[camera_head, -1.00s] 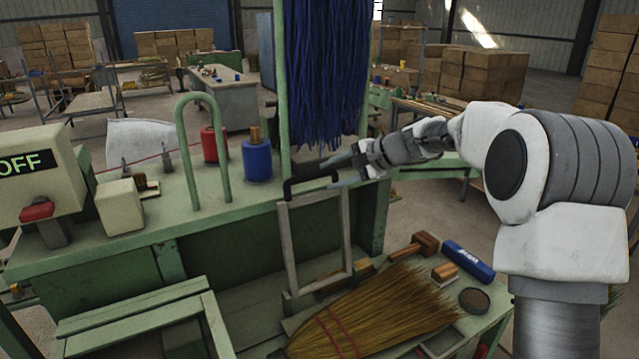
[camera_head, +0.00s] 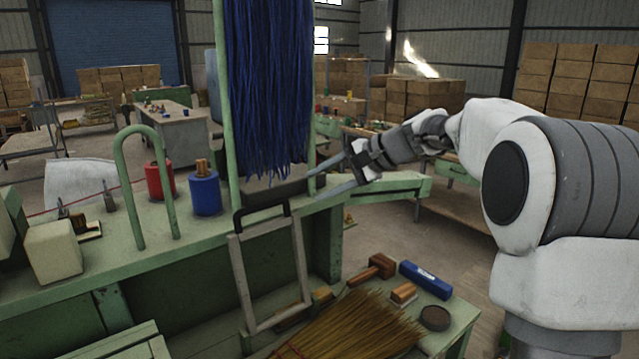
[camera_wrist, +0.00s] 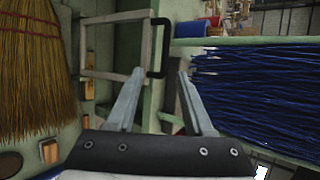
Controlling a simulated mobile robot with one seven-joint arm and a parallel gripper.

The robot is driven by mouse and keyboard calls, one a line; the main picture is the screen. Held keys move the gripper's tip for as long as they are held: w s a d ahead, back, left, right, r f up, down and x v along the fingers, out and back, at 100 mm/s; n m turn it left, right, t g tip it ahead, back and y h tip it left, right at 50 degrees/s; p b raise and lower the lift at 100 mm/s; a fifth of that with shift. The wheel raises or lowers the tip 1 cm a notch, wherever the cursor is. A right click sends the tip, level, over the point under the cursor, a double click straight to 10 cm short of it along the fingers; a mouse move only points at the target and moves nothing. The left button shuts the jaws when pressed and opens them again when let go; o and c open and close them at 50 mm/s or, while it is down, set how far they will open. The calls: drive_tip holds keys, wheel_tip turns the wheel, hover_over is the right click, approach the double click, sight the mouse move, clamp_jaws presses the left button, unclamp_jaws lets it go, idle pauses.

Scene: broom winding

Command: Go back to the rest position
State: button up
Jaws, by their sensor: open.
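My gripper (camera_head: 333,181) is open and empty in the head view, held in the air just right of the hanging blue strands (camera_head: 268,90). In the wrist view its two fingers (camera_wrist: 160,88) are spread with nothing between them. A grey metal frame with a black handle (camera_head: 240,270) stands at the front of the green machine, left of and below my gripper. The same frame shows beyond the fingers in the wrist view (camera_wrist: 90,45). The frame and the gripper are apart.
A broom head (camera_head: 350,325), a wooden mallet (camera_head: 372,268) and a blue block (camera_head: 425,279) lie on the low green shelf. Red (camera_head: 160,181) and blue (camera_head: 205,194) spools stand on the machine top. A green beam (camera_head: 395,187) runs behind my gripper.

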drive_tip(key=s+d+f+n+h, duration=0.3)
drive_tip(key=s, duration=0.9)
drive_tip(key=s+d+f+n+h, duration=0.3)
drive_tip(key=s, duration=0.9)
drive_tip(key=s+d+f+n+h, duration=0.2)
drive_tip(key=s+d+f+h, duration=0.1)
drive_tip(key=s, duration=0.9)
drive_tip(key=shift+n+h, duration=0.4)
